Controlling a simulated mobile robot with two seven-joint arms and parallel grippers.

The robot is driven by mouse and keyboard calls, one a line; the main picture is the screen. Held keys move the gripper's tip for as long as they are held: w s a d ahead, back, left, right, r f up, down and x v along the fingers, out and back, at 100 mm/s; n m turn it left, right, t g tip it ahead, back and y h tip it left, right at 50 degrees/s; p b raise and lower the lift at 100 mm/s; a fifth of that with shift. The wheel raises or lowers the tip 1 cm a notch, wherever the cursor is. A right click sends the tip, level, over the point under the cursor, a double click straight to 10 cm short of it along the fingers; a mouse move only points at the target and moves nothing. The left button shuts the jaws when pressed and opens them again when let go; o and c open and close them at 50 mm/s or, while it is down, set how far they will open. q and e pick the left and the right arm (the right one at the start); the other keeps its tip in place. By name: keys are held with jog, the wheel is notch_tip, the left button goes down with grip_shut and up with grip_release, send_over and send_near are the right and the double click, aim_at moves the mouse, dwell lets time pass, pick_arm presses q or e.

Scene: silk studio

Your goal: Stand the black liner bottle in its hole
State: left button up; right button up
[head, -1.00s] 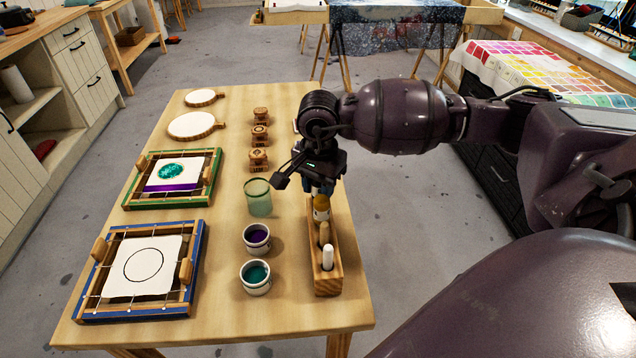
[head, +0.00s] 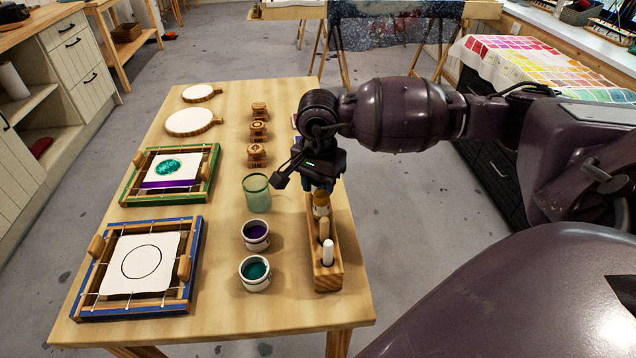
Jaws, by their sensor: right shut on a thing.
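The wooden rack (head: 329,281) stands along the right side of the table. A gold-topped bottle (head: 321,204) and tools with tan (head: 324,228) and white (head: 328,253) handles stand upright in it. My right gripper (head: 312,182) points down over the rack's far end, just behind the gold-topped bottle. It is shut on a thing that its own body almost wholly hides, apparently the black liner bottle. I cannot tell whether that bottle's base is inside its hole. My left gripper is out of view.
Left of the rack stand a green glass (head: 257,197), a purple dye pot (head: 256,236) and a teal dye pot (head: 254,273). Wooden stamps (head: 257,155) stand farther back. Green (head: 212,172) and blue (head: 193,268) frames lie at the left.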

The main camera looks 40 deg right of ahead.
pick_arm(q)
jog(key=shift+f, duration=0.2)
pick_arm(e)
jog(key=shift+f, duration=0.2)
jog(key=o, duration=0.8)
jog(key=shift+o, duration=0.2)
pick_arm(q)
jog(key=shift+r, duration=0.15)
pick_arm(e)
notch_tip(320, 180, up, 5)
jog(key=shift+f, duration=0.1)
notch_tip(320, 180, up, 6)
jog(key=shift+r+p, duration=0.1)
jog(key=shift+p, duration=0.3)
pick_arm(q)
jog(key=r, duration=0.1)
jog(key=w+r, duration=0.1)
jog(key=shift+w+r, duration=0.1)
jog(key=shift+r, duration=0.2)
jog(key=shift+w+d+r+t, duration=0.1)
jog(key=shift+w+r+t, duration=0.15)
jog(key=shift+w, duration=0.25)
